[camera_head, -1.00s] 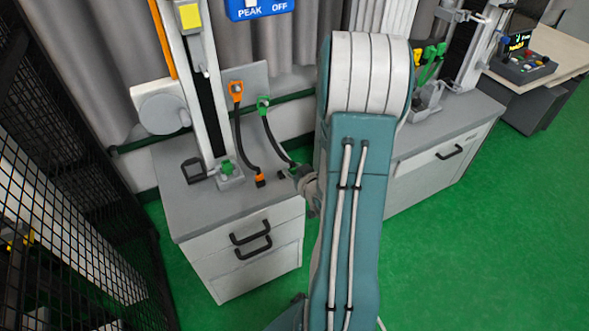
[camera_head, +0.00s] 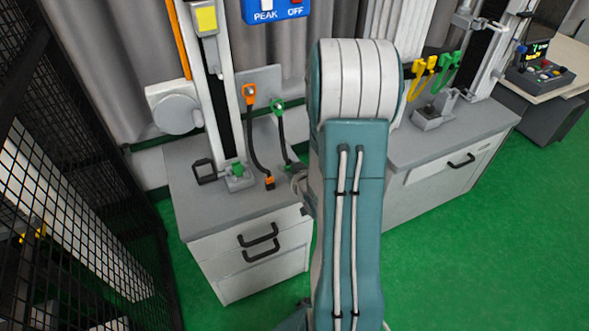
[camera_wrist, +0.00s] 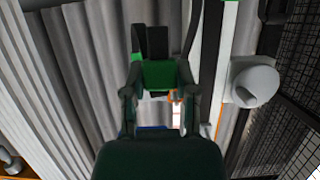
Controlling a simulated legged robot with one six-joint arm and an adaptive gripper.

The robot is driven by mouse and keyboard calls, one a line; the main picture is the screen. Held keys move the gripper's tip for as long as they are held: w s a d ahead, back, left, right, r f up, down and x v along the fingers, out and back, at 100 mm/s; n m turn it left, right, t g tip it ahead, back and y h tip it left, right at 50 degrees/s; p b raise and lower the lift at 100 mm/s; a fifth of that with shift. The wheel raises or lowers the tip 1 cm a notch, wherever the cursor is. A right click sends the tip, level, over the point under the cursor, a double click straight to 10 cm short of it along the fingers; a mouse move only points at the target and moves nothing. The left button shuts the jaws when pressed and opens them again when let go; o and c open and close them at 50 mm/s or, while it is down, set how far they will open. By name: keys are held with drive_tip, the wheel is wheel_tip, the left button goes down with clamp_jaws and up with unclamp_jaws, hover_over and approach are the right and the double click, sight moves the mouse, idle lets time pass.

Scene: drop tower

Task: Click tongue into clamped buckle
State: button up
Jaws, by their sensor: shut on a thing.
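A small green piece (camera_head: 238,170), probably the buckle, sits in the grey clamp (camera_head: 238,183) at the foot of the left tower. In the wrist view my gripper (camera_wrist: 158,78) is shut on a green block (camera_wrist: 158,75), which looks like the tongue, with dark strap (camera_wrist: 158,40) beyond it. In the head view a black strap (camera_head: 283,130) runs down from a green hook end (camera_head: 278,106) toward my gripper, right of the clamp. My arm mostly hides the gripper there, so the held end's exact pose is unclear.
An orange-ended strap (camera_head: 254,140) hangs left of the green one, its lower orange end (camera_head: 270,183) low over the bench top (camera_head: 205,215). A black bracket (camera_head: 204,172) stands left of the clamp. Yellow and green loops (camera_head: 432,70) hang at the right bench. A mesh fence (camera_head: 75,180) bounds the left.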

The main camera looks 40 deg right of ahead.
hover_over(238, 169)
drive_tip(key=w, duration=0.1)
drive_tip(key=shift+d+r, duration=0.1)
drive_tip(key=shift+r, duration=0.15)
drive_tip(key=shift+f, duration=2.6)
idle(0.4)
drive_tip(key=shift+f, duration=0.2)
idle(0.4)
drive_tip(key=o, duration=0.8)
drive_tip(key=shift+o, duration=0.2)
